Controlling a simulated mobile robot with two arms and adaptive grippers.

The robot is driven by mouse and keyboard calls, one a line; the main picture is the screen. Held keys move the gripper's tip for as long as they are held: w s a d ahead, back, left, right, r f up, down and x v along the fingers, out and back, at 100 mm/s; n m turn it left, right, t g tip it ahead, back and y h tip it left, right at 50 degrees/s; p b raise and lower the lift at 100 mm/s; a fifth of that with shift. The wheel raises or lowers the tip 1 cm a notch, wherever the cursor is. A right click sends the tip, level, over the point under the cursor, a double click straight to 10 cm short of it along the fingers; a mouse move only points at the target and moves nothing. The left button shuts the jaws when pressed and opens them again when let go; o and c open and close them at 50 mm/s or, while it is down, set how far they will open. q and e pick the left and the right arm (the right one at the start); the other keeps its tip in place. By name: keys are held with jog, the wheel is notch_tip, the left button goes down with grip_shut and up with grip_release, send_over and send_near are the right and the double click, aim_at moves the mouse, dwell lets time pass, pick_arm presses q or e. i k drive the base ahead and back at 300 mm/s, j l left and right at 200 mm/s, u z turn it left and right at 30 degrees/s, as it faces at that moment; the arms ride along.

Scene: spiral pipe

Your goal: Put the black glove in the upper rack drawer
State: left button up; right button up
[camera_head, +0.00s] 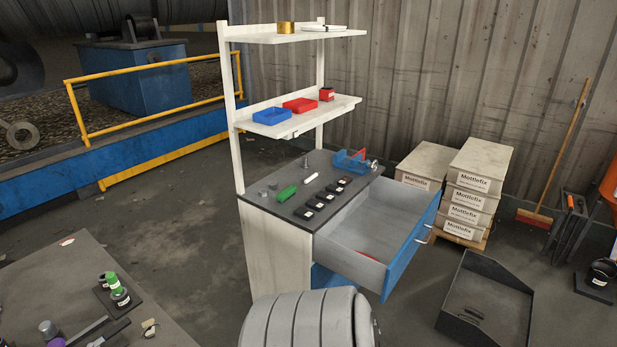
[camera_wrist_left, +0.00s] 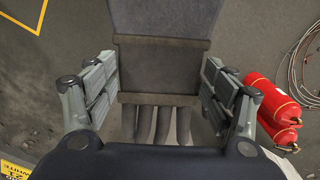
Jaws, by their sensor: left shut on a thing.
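The black glove (camera_wrist_left: 158,82) shows dark grey in the left wrist view, with several fingers towards the lower edge. My left gripper (camera_wrist_left: 160,92) has its jaws on both sides of the glove and is shut on it. Neither the gripper nor the glove can be made out in the head view. The upper rack drawer (camera_head: 366,213) is pulled out from the white rack (camera_head: 272,245). Its grey inside is mostly bare, with something red low at its front left. My right gripper is in neither view.
The grey worktop (camera_head: 281,208) above the drawer holds a green item, small black pieces and a blue vise (camera_head: 350,161). Boxes (camera_head: 470,190) and an open black tray (camera_head: 486,300) stand to the right. Red cylinders (camera_wrist_left: 272,100) lie on the floor in the wrist view.

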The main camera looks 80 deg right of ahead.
aim_at(383, 226)
jog(key=k+z, duration=0.15)
jog(key=z, duration=0.3)
jog(key=k+z, duration=0.15)
jog(key=z, duration=0.3)
jog(key=i+l+z, duration=0.1)
jog(key=z, duration=2.85)
jog(key=i+j+z, duration=0.3)
jog(key=i+j, duration=1.35)
jog(key=i+u, duration=0.05)
jog(key=i, duration=0.05)
